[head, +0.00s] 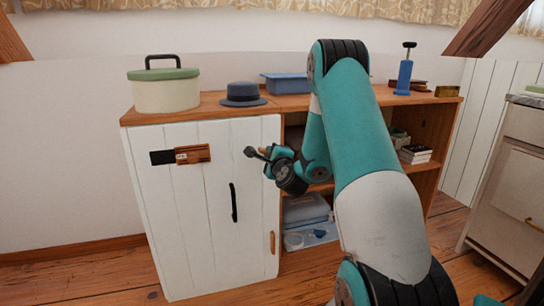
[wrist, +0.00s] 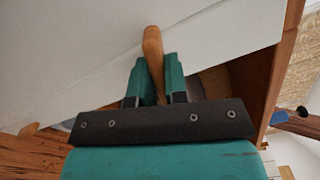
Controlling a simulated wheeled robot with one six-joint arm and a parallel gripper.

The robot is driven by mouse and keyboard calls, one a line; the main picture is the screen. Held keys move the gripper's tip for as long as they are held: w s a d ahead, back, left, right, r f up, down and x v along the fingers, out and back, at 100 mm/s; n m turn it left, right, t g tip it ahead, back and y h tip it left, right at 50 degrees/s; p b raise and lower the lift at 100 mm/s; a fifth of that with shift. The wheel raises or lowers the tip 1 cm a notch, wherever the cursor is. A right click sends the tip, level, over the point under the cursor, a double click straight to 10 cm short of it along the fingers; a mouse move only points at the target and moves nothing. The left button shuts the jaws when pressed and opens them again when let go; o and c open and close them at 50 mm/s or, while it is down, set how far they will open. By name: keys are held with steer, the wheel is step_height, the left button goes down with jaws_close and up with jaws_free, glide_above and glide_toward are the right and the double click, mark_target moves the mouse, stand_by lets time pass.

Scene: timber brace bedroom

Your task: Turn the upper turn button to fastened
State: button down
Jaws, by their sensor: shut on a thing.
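The upper turn button (wrist: 153,52) is a rounded wooden piece at the edge of the white plank door (wrist: 120,45). In the wrist view it stands between the two teal fingers of my gripper (wrist: 154,80), which is shut on it. Its far end sticks out past the fingertips. In the head view my gripper (head: 262,153) is at the right edge of the door (head: 200,230) near its top, and mostly hides the button. A lower wooden turn button (head: 272,243) sits upright at the same edge, further down.
The door has a black handle (head: 234,202) and a brown and black slide piece (head: 192,154). A lidded tin (head: 166,90), a blue hat (head: 243,94) and a blue tray (head: 285,83) stand on top. Open shelves (head: 318,188) lie to the right, partly behind my arm.

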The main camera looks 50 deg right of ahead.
steer(key=n, duration=0.3)
steer(key=shift+f+b, duration=0.2)
steer(key=shift+b, duration=0.2)
steer(key=shift+n, duration=0.5)
steer(key=c, duration=1.1)
jaws_free()
steer(key=shift+c, duration=0.2)
steer(key=shift+s+a, duration=0.1)
